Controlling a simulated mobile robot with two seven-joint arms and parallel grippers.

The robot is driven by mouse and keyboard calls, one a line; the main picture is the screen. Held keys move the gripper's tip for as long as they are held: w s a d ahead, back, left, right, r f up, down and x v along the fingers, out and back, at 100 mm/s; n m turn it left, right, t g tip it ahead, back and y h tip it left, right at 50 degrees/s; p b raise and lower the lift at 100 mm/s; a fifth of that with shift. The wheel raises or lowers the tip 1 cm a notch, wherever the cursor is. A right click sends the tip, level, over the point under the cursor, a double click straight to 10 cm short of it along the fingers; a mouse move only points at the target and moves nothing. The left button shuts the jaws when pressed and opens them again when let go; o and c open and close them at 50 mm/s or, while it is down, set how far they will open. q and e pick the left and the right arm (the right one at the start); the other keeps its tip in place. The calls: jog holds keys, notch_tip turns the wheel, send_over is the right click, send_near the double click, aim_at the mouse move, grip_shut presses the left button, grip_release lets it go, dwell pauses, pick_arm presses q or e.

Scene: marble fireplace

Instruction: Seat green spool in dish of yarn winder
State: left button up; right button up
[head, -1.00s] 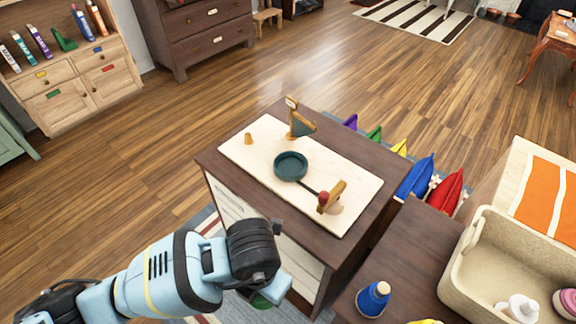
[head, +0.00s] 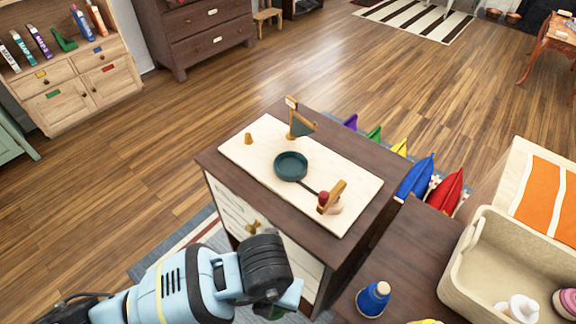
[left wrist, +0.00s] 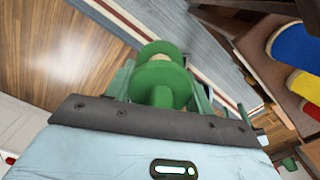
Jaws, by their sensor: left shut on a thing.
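The yarn winder is a pale board (head: 262,142) on a dark brown cabinet top in the head view. Its round dark teal dish (head: 291,167) is empty. My left gripper (head: 284,300) is low in front of the cabinet, below its top. In the left wrist view, my left gripper (left wrist: 163,92) is shut on the green spool (left wrist: 164,72), which sits between the fingers. In the head view the spool is mostly hidden behind my arm. My right gripper is not in view.
A wooden arm with a red knob (head: 324,198) and a wooden post with a dark flag (head: 299,122) rise from the board beside the dish. A blue spool (head: 373,299) and a beige bin (head: 470,262) stand at the right.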

pick_arm(q)
jog(key=w+a+r+m, duration=0.5)
jog(key=a+r+m, duration=0.4)
jog(key=m, duration=0.7)
jog(key=w+a+r+m, duration=0.6)
jog(key=a+r+m, duration=0.3)
jog(key=m, duration=0.8)
jog(key=shift+w+r, duration=0.15)
jog(key=shift+r, duration=0.8)
